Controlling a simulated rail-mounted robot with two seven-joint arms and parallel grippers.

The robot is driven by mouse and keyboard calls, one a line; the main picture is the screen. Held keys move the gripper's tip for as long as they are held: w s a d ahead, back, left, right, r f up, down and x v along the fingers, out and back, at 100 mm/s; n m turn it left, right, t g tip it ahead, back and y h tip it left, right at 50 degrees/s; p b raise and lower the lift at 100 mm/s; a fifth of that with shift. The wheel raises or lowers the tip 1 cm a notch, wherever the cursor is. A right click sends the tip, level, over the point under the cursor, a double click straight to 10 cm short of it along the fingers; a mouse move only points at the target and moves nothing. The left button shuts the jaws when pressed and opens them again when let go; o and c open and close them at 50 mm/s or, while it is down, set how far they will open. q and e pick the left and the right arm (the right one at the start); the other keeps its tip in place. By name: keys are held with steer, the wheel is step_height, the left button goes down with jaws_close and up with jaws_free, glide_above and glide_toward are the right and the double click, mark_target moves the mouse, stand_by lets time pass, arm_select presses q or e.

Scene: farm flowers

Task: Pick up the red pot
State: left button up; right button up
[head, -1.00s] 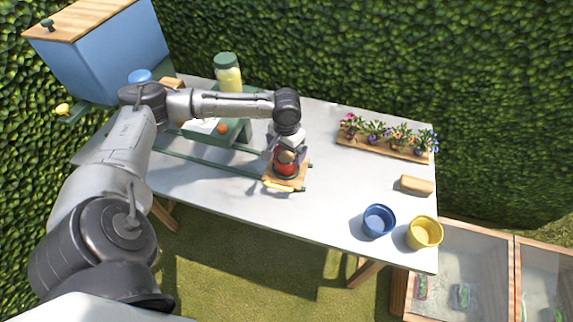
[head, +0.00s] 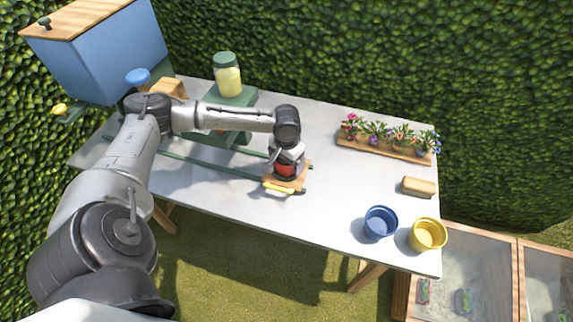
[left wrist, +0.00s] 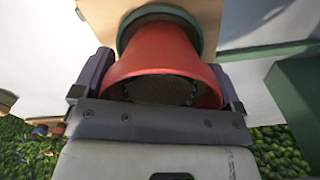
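The red pot (head: 285,171) stands on a small wooden board (head: 269,181) at the near edge of the table. In the left wrist view the red pot (left wrist: 158,50) shows brown soil inside its rim, and its base meets a green ring (left wrist: 158,12). My left gripper (head: 286,162) is right over the pot and hides most of it in the head view. In the left wrist view its fingers (left wrist: 160,82) are spread wide, one on each side of the pot, close to its rim. I cannot tell whether they touch it. My right gripper is not in view.
A blue pot (head: 380,224) and a yellow pot (head: 428,235) stand at the table's right front. A flower planter (head: 385,149) is at the back right, with a wooden block (head: 419,187) nearby. A jar (head: 227,75) stands behind my arm. Green rails (head: 200,171) lead to the board.

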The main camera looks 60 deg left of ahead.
arm_select(q)
steer(key=c, duration=0.4)
steer(key=shift+r, duration=0.1)
